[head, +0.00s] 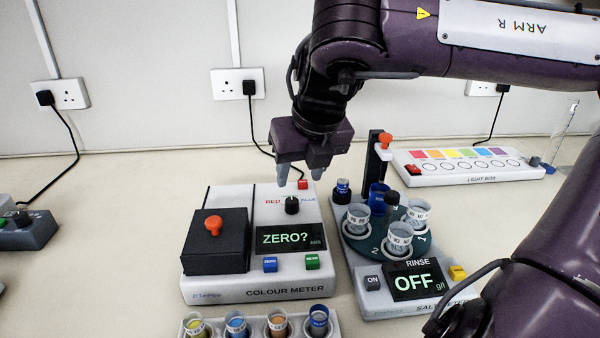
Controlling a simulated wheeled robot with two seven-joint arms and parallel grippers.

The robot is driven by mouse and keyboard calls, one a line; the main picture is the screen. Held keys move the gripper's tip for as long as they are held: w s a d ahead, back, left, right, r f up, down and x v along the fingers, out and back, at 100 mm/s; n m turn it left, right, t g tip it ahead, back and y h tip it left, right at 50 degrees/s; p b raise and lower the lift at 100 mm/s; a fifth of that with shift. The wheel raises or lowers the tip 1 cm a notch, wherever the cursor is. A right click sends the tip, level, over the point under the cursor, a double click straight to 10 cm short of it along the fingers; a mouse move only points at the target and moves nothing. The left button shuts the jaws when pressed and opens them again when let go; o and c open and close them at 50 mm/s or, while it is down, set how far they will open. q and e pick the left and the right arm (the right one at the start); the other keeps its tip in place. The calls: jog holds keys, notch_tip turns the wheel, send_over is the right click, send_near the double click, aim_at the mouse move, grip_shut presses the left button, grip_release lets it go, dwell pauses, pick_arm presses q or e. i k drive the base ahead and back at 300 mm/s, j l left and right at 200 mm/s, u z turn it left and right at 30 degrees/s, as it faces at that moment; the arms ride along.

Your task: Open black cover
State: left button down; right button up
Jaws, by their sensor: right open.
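The black cover (217,250) lies closed on the left part of the white colour meter (262,289). An orange knob (213,225) stands up from the cover. The meter's screen reads "ZERO?". My right gripper (300,175) points down over the back right of the meter, above its black dial (292,205). Its two fingertips are apart with nothing between them. It is to the right of the cover and behind it, not touching it. My left gripper is not in view.
A salt meter (372,301) with cups on a round turntable stands right of the colour meter. A rack (340,327) of coloured vials is in front. A light box (468,179) and a clear cylinder (562,135) stand at the back right.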

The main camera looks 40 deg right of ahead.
aim_at(220, 230)
jog(key=k+j, duration=0.5)
jog(key=j, duration=0.15)
jog(key=k+j, duration=0.5)
jog(key=j, duration=0.2)
jog(key=k+j, duration=0.5)
jog(key=j, duration=0.15)
